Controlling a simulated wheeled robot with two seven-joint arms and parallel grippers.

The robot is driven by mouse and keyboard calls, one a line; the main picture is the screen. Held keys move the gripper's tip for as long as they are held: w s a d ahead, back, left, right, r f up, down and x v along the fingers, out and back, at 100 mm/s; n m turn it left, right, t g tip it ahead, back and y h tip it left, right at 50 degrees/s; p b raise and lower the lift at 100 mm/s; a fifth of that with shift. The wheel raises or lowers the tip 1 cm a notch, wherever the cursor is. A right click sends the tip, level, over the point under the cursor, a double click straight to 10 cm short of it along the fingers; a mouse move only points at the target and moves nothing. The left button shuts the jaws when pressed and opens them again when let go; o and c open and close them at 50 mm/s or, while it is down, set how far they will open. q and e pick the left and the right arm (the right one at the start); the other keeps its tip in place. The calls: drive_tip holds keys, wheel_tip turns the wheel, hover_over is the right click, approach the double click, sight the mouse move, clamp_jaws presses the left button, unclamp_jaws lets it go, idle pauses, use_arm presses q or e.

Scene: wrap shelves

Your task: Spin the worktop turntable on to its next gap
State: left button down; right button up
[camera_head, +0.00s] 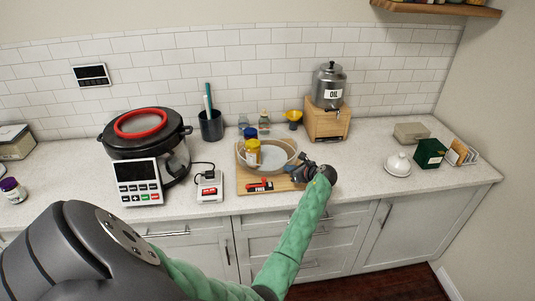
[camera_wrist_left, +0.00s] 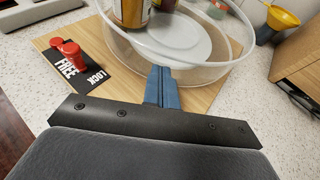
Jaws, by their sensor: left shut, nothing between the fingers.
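The turntable (camera_head: 290,150) is a clear, round, low-walled tray on a wooden board (camera_head: 247,186); its wall also shows in the wrist view (camera_wrist_left: 218,70). A red knob (camera_wrist_left: 68,50) sits by the word FREE on a black FREE/LOCK plate (camera_wrist_left: 70,72). My left gripper (camera_head: 299,169) is shut and empty at the turntable's right front wall; its blue fingertips (camera_wrist_left: 161,80) overlap the wall, contact unclear.
A lidded pot (camera_head: 147,140) and a keypad panel (camera_head: 138,182) stand left, with a small white device (camera_head: 209,187) between them and the board. An oil dispenser (camera_head: 330,88) on a wooden stand (camera_head: 327,122) is behind right. A white lidded dish (camera_head: 398,165) stands farther right.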

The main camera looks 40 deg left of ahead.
use_arm(q)
drive_tip(key=shift+s+a+r+p, duration=0.1)
drive_tip(key=shift+s+a+p, duration=0.25)
drive_tip(key=shift+s, duration=0.25)
drive_tip(key=shift+s+d, duration=0.35)
drive_tip(key=shift+d, duration=0.5)
drive_tip(key=shift+s+d, duration=0.3)
drive_tip(key=shift+d, duration=0.5)
drive_tip(key=shift+d, duration=0.3)
drive_tip(key=b+v, duration=0.3)
drive_tip(key=v, duration=0.2)
drive_tip(key=shift+d+r, duration=0.1)
drive_tip(key=shift+d, duration=0.3)
drive_tip(key=shift+s+d+r+b, duration=0.1)
drive_tip(key=shift+d+r+b, duration=0.3)
drive_tip(key=shift+d, duration=0.15)
drive_tip(key=shift+f, duration=0.1)
